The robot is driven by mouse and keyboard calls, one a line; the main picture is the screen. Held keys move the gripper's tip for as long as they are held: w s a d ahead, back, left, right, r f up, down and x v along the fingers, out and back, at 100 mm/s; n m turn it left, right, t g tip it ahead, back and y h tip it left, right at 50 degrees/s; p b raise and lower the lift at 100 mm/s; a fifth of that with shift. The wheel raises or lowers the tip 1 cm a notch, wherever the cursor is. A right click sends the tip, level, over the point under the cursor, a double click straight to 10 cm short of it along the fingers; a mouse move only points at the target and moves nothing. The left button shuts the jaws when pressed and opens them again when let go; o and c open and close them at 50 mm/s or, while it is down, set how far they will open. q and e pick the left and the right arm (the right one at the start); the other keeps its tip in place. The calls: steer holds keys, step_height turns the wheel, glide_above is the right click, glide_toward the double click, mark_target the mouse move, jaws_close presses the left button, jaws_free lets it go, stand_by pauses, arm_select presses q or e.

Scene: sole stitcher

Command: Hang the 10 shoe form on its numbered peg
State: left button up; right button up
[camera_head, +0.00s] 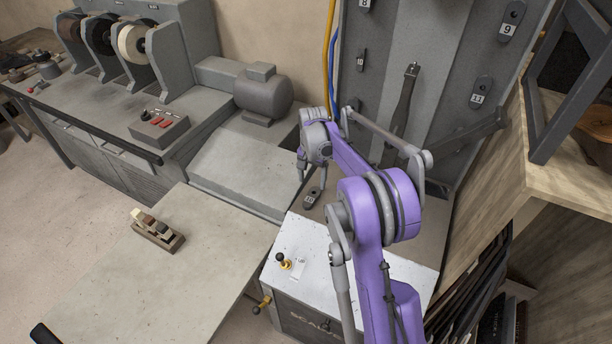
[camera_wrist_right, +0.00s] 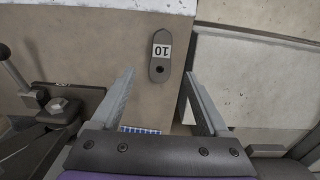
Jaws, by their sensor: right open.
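The 10 shoe form (camera_head: 311,199) is a small dark grey piece with a white "10" label and a hole at one end. It lies flat on the brownish surface behind the white machine top. It also shows in the right wrist view (camera_wrist_right: 160,70). My right gripper (camera_head: 312,184) is open and empty just above it. In the wrist view its fingers (camera_wrist_right: 158,90) are spread on either side, a little short of the form. A "10" mark (camera_head: 360,61) shows on the grey wall panel; its peg is too small to make out. My left gripper is not in view.
The grey panel also carries the 9 form (camera_head: 510,21) and another numbered form (camera_head: 482,91). A wooden shelf (camera_head: 565,170) stands at right.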

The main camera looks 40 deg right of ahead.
mark_target(311, 197)
step_height(311, 197, down, 8)
steer(key=b, duration=0.4)
steer(key=shift+w+f, duration=0.1)
steer(key=shift+f, duration=0.05)
jaws_close()
stand_by(0.3)
stand_by(1.2)
steer(key=shift+r, duration=0.2)
steer(key=shift+r+p, duration=0.85)
steer(key=shift+r, duration=1.05)
steer(key=shift+a, duration=0.1)
